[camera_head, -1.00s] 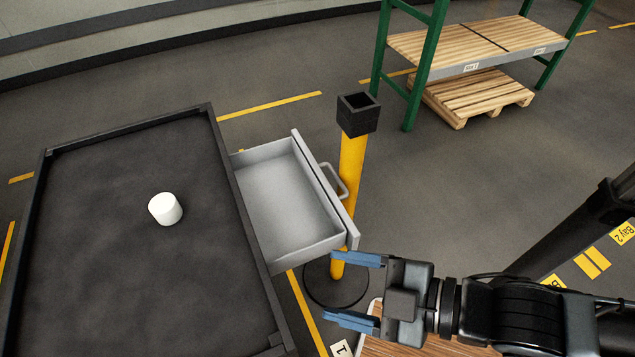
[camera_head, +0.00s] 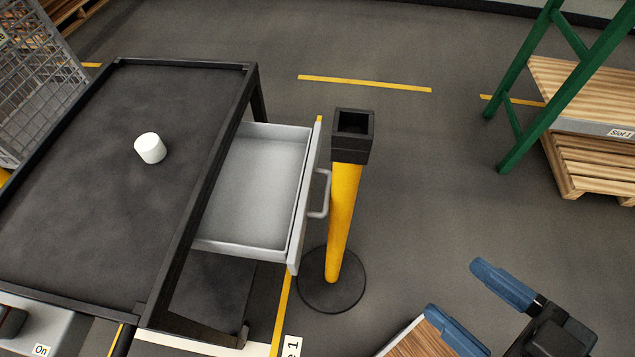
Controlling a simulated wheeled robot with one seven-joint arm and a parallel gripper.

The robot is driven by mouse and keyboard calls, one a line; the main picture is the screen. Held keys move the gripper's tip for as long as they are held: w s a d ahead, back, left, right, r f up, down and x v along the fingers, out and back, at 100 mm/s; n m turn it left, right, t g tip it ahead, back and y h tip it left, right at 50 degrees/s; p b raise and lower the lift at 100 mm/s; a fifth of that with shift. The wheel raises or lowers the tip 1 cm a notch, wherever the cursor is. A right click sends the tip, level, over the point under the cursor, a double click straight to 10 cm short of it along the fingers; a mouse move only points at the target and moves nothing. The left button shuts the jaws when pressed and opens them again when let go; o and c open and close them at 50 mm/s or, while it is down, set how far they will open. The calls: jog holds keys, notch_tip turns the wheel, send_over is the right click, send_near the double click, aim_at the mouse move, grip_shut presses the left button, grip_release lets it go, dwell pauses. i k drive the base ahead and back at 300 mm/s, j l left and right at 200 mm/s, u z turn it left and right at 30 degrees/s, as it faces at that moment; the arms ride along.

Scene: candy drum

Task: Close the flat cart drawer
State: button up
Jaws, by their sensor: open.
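The flat cart (camera_head: 90,95) has a black top and stands at the left. Its light grey drawer (camera_head: 250,190) is pulled out to the right and looks empty. The drawer's front carries a grey bar handle (camera_head: 322,193) on its right face. My gripper (camera_head: 475,305), with blue fingers, is open and empty at the lower right. It is well apart from the drawer, to the right of and below it in the picture. Part of the gripper and my arm is cut off by the frame's bottom edge.
A yellow post (camera_head: 343,215) with a black square top and round base stands close to the drawer handle. A white cylinder (camera_head: 150,148) stands on the cart. A green-framed rack (camera_head: 560,95) is at upper right, a wire cage (camera_head: 35,80) at upper left.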

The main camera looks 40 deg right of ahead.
aim_at(257, 208)
jog(key=k+l, duration=0.15)
jog(key=k, duration=0.6)
jog(key=l+u, duration=0.15)
jog(key=l, duration=0.25)
jog(key=i+l+u, duration=0.15)
jog(key=l, duration=0.25)
